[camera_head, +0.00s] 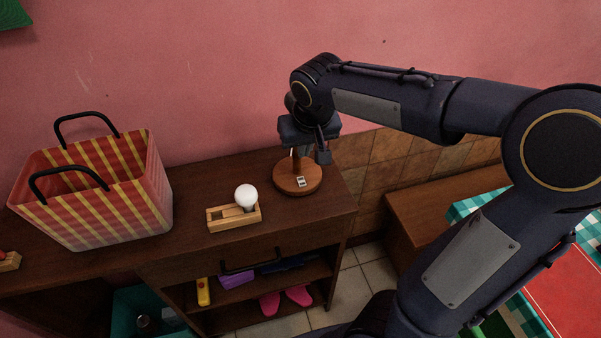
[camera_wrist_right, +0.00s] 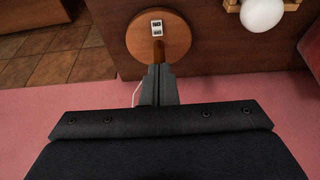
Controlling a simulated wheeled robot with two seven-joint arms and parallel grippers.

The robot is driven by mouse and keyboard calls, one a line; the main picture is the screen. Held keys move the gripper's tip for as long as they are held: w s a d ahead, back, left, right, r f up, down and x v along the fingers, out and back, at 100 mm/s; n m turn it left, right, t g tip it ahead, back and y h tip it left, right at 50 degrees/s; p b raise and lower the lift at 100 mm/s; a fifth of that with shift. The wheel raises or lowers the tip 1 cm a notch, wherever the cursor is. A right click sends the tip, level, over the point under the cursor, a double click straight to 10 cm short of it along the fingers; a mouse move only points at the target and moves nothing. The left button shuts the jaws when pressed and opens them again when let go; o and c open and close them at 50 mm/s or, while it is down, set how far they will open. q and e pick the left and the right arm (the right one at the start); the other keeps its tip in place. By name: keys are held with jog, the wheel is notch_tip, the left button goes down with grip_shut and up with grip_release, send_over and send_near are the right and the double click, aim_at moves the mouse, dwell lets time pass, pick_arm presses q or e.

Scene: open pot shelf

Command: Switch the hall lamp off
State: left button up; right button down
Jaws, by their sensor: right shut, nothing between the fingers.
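A round wooden lamp base (camera_head: 286,181) stands near the right end of the dark brown cabinet top. A small white rocker switch (camera_head: 301,182) sits on its front part. The base (camera_wrist_right: 176,48) and switch (camera_wrist_right: 156,26) also show in the right wrist view. My right gripper (camera_head: 323,157) is above the back of the base, shut and empty. Its fingertips (camera_wrist_right: 158,70) point toward the base and appear short of the switch; contact cannot be told. My arm and gripper hide the lamp's upper part. My left gripper is not in view.
A white globe bulb (camera_head: 246,195) on a small wooden holder (camera_head: 234,219) stands left of the base. A striped basket (camera_head: 95,195) is farther left. The pink wall (camera_head: 200,70) is close behind. Below are a drawer handle (camera_head: 251,265) and open shelves.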

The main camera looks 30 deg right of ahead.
aim_at(300, 180)
jog(key=x, duration=1.1)
jog(key=shift+s+f+b, duration=0.35)
jog(key=shift+f+b, duration=0.35)
jog(key=shift+b, duration=0.1)
jog(key=shift+r, duration=0.15)
jog(key=shift+s+a+f, duration=0.1)
jog(key=shift+f, duration=0.1)
